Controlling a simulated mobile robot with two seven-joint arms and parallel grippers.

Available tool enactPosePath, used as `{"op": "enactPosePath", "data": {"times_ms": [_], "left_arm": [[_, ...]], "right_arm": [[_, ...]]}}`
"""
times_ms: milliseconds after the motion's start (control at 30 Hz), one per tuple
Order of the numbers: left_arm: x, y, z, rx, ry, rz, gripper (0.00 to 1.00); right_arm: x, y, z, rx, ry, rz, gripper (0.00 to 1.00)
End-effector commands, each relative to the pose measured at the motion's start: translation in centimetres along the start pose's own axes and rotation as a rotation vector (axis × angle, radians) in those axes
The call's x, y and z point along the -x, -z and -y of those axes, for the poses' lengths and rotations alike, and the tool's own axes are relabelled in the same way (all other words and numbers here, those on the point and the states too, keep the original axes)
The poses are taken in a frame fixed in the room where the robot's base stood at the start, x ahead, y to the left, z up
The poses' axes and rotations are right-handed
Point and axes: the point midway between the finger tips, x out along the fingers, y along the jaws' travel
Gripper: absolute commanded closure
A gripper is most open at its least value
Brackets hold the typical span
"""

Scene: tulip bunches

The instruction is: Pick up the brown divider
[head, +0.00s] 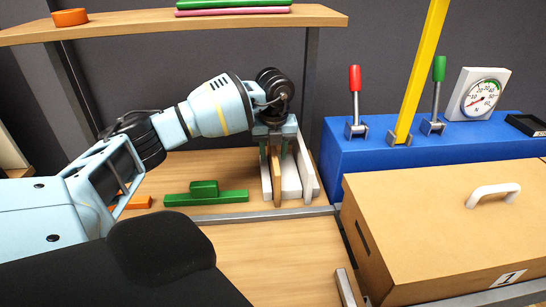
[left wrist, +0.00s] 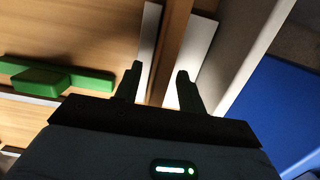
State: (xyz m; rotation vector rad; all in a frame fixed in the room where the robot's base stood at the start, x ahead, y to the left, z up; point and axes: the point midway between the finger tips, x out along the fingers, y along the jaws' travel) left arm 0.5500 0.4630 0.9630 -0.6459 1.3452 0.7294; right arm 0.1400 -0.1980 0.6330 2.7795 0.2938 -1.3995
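The brown divider (head: 277,178) stands upright among white panels (head: 291,178) on the lower shelf, below my left gripper (head: 276,147). In the left wrist view, the brown divider (left wrist: 172,45) runs between the two dark fingertips of my left gripper (left wrist: 160,72). The fingers are apart, with pale panel showing in the gaps beside the divider. Whether either finger touches it is hard to tell. My right gripper is out of view.
A green block piece (head: 206,194) lies left of the panels; it also shows in the left wrist view (left wrist: 50,80). A blue console (head: 420,140) with levers and a gauge stands to the right, behind a lidded brown box (head: 410,215). An upper shelf (head: 140,24) overhangs behind.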

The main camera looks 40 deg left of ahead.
Motion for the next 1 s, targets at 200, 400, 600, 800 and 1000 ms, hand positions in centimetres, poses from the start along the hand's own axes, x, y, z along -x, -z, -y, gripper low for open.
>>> {"op": "enactPosePath", "data": {"times_ms": [200,400,600,800,1000], "left_arm": [[-2.1,0.0,0.0,0.001,0.0,0.001,0.6],[-2.3,0.0,0.0,0.001,0.001,0.001,0.6],[-2.2,0.0,0.0,0.001,0.001,0.001,0.8],[-2.2,0.0,0.0,0.0,0.001,0.001,1.0],[-2.2,0.0,0.0,0.001,0.001,0.002,1.0]], "right_arm": [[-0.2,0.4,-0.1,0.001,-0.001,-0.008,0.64],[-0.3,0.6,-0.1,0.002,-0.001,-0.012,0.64],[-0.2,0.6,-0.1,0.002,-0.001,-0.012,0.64],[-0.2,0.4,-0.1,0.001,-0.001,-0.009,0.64],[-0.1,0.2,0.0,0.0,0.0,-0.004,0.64]]}}
